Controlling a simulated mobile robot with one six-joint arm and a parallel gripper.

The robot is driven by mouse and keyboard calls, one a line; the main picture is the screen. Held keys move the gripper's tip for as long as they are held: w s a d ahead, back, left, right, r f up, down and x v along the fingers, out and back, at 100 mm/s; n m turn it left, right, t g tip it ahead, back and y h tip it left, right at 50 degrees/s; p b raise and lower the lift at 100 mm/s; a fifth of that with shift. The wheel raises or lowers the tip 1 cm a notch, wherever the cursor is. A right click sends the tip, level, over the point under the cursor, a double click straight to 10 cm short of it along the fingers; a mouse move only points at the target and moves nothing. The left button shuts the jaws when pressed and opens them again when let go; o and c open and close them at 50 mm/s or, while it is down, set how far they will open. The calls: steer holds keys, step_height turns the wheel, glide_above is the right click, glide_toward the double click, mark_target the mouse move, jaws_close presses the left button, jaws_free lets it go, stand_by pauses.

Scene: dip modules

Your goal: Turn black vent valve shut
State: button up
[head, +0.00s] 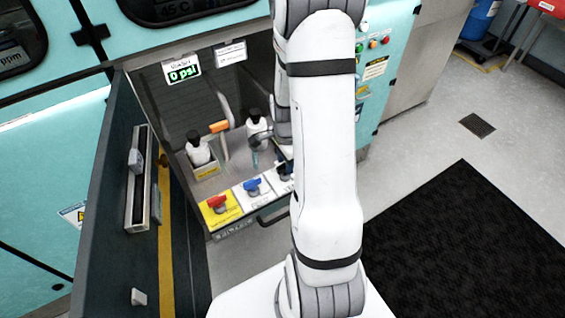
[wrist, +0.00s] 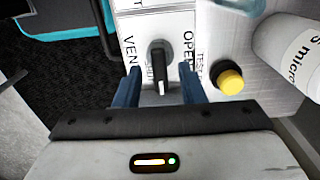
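The black vent valve (wrist: 160,58) is in the upper middle of the wrist view, on a white label plate (wrist: 185,22) with lettering partly readable as "VEN" and "OPE". Its handle points down the picture, towards my gripper. My gripper (wrist: 161,78) is open, with one blue finger on each side of the handle's lower end. Gaps show between the handle and both fingers, and I cannot see any contact. In the head view, the black valve (head: 284,172) shows only partly beside my arm, which hides much of that spot.
A yellow button (wrist: 230,81) and a white bottle (wrist: 304,55) stand right of the valve.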

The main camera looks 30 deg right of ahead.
mark_target(284, 165)
step_height(284, 165, up, 7)
steer(key=shift+r, duration=0.2)
stand_by(0.4)
steer(key=shift+a+r, duration=0.15)
steer(key=shift+r, duration=0.15)
steer(key=s+a+r+n+t+p, duration=0.1)
steer(key=s+a+r+n, duration=0.5)
steer(key=r+n, duration=0.2)
steer(key=s+a+r+n+t, duration=0.1)
steer(key=s+a+r+n, duration=0.5)
steer(key=a+r+n, duration=0.1)
steer(key=shift+r+n+t+p, duration=0.35)
steer(key=shift+r+n, duration=0.35)
steer(key=shift+n, duration=0.7)
steer(key=shift+a, duration=0.1)
